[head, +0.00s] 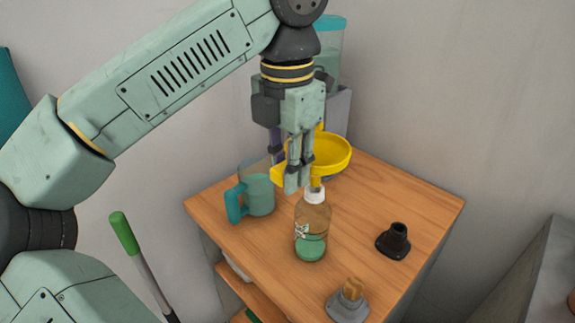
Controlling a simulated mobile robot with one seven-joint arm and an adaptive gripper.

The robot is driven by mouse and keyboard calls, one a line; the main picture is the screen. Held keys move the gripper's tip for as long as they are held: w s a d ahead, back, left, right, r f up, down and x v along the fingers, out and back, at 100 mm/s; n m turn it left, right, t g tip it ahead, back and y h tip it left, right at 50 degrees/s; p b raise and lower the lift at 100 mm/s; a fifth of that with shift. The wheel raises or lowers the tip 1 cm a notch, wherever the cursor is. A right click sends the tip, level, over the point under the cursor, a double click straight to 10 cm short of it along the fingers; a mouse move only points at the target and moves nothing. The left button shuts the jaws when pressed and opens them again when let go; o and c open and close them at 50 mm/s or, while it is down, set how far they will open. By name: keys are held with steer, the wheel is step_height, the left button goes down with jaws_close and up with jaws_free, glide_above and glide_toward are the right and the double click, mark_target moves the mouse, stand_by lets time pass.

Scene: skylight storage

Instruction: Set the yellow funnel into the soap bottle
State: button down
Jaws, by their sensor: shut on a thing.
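The yellow funnel (333,156) is a wide shallow bowl, partly hidden behind my gripper's fingers. My gripper (294,188) points down and is shut on the funnel at its left side. The soap bottle (312,222) is clear amber with a white neck and green liquid at its base, and stands upright on the wooden top. The funnel is directly above the bottle's neck. Its lower end meets the neck in the picture; whether it is inside the mouth or just above or in front of it, I cannot tell.
A teal-handled jug (257,194) stands left of the bottle on the wooden cabinet top (425,205). A black nozzle-like piece (394,241) is at right, and a grey base with a wooden block (349,302) is at the front. A tall teal-lidded container (330,50) stands behind.

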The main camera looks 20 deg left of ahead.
steer(key=shift+f+b, duration=0.95)
steer(key=shift+f, duration=0.35)
steer(key=c, duration=1.3)
jaws_free()
steer(key=shift+o, duration=0.4)
steer(key=shift+o, duration=0.9)
steer(key=shift+r, duration=0.15)
steer(key=shift+r+p, duration=1.8)
steer(key=shift+r, duration=0.35)
steer(key=shift+f, duration=0.15)
